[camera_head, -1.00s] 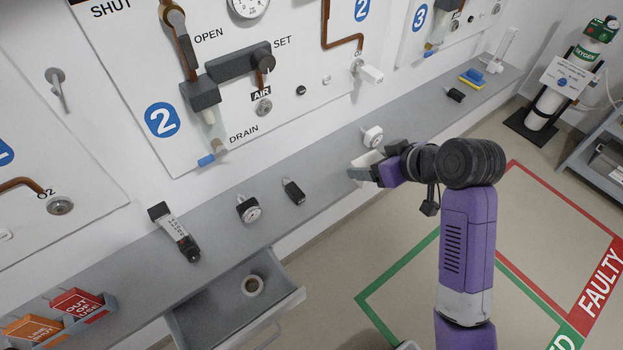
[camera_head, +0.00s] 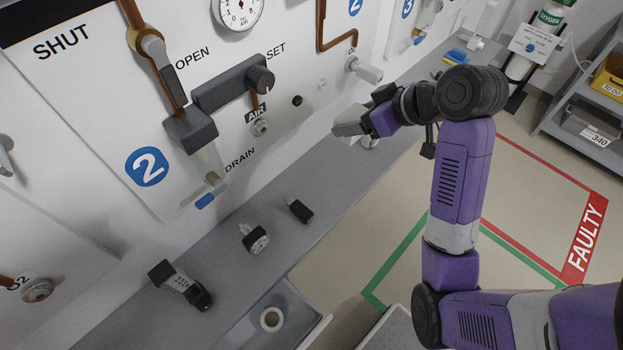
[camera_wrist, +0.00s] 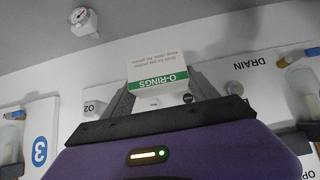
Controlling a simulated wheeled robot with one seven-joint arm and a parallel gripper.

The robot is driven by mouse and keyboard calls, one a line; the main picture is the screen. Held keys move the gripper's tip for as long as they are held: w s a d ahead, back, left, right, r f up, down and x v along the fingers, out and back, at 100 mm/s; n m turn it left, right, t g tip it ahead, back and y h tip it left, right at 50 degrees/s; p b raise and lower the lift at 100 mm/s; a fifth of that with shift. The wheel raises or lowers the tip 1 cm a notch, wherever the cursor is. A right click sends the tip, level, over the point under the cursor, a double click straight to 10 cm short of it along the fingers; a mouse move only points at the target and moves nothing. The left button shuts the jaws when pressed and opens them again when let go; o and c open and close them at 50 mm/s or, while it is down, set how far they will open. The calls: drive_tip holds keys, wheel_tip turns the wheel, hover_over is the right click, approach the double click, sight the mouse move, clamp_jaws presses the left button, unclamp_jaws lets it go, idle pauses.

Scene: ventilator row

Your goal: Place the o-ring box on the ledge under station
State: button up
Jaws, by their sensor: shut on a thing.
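My gripper (camera_head: 350,124) is shut on the o-ring box (camera_wrist: 158,68), a white box with a green O-RINGS band. The wrist view shows the box between my two fingers (camera_wrist: 163,97), its print upside down. My gripper is in the air in front of the wall, right of station panel 2 (camera_head: 110,130), and appears above the long grey ledge (camera_head: 325,195). The ledge runs under the panels.
Ledge between block and gauge is clear.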

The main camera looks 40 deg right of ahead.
wheel_tip(320, 180, down, 20)
drive_tip(key=shift+r, duration=0.1)
idle(0.4)
drive_tip(key=o, duration=1.4)
drive_tip(key=shift+c, duration=0.2)
